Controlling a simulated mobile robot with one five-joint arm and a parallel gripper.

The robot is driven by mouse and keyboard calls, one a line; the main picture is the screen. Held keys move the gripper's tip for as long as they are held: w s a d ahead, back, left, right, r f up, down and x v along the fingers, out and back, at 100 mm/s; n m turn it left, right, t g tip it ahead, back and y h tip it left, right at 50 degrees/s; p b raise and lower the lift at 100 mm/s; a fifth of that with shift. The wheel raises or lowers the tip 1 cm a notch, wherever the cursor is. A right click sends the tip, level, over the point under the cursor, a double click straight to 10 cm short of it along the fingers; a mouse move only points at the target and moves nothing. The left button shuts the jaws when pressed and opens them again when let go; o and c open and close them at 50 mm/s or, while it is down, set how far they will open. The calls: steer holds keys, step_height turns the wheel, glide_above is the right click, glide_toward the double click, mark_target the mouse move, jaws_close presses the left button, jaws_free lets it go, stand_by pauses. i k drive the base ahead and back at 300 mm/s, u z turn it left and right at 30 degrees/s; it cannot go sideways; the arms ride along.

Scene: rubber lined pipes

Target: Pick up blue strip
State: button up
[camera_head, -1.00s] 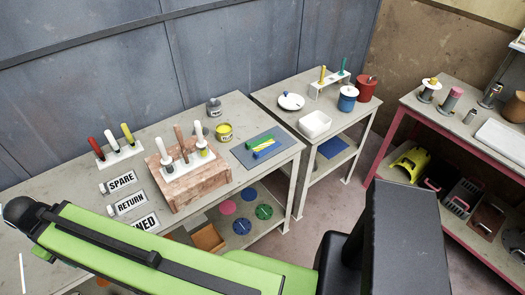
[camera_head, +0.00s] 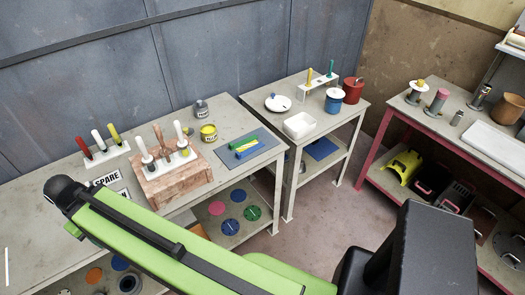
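The blue strip (camera_head: 247,153) lies on a blue-grey mat (camera_head: 268,139) near the right end of the long workbench. A green strip (camera_head: 244,139) and a yellow strip (camera_head: 242,148) lie beside it on the mat; the small strips are close together and hard to separate. My green and black arm crosses the lower part of the picture, its dark joint over the bench at the left, well apart from the strips. My gripper is not in view.
A brick-coloured block (camera_head: 178,176) with upright tools stands left of the mat. A yellow tin (camera_head: 208,133) and a grey tin (camera_head: 201,109) stand behind. A second table (camera_head: 345,112) holds a white tray (camera_head: 299,125). Floor shows in front of it.

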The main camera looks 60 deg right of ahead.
mark_target(238, 156)
steer(key=z, duration=4.75)
steer(key=i, duration=0.1)
steer(key=u, duration=1.35)
steer(key=k, duration=1.1)
steer(key=u, duration=1.05)
steer(key=i, duration=1)
steer(key=k, duration=0.45)
steer(key=u, duration=0.05)
